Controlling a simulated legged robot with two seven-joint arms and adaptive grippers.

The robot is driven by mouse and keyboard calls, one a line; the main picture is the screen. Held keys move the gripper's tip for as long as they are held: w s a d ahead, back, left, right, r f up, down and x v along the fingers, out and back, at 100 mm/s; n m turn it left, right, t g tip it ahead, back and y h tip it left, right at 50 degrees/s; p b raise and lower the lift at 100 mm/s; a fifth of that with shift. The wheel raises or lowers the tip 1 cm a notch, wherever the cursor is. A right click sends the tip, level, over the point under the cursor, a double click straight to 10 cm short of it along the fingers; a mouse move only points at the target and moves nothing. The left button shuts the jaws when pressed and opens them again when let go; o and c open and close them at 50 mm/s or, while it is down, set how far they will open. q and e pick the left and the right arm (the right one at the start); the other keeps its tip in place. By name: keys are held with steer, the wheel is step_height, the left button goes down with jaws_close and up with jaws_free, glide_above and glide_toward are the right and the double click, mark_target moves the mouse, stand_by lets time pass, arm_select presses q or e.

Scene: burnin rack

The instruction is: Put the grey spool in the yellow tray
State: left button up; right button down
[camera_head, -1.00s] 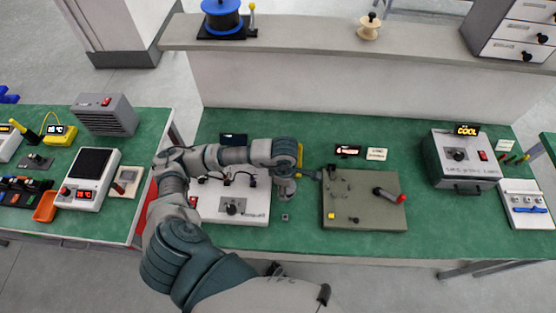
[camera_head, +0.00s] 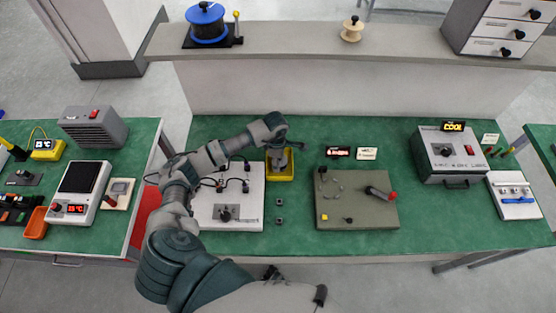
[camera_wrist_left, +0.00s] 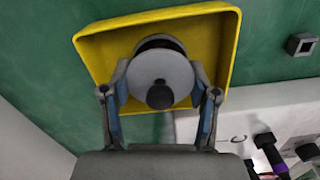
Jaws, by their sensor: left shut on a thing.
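The yellow tray (camera_head: 281,179) sits on the green worktop beside the white connector board, and it fills the upper middle of the left wrist view (camera_wrist_left: 228,60). My left gripper (camera_head: 278,158) is over the tray. In the left wrist view, its two fingers are shut on the round grey spool (camera_wrist_left: 175,67), which has a dark knob at its centre. The spool is within the tray's outline; I cannot tell whether it touches the tray floor. In the head view, the gripper mostly hides it. My right gripper is not in view.
A white board with cables (camera_head: 238,205) is left of the tray. A grey-green panel with a red-tipped lever (camera_head: 350,212) is to the right. Two small square nuts (camera_head: 280,202) lie in front of the tray. A raised shelf (camera_head: 290,47) runs behind.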

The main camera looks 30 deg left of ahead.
arm_select(q)
steer(key=o, duration=1.5)
step_height(320, 180, up, 12)
steer(key=shift+a+r, duration=0.1)
steer(key=shift+a, duration=0.05)
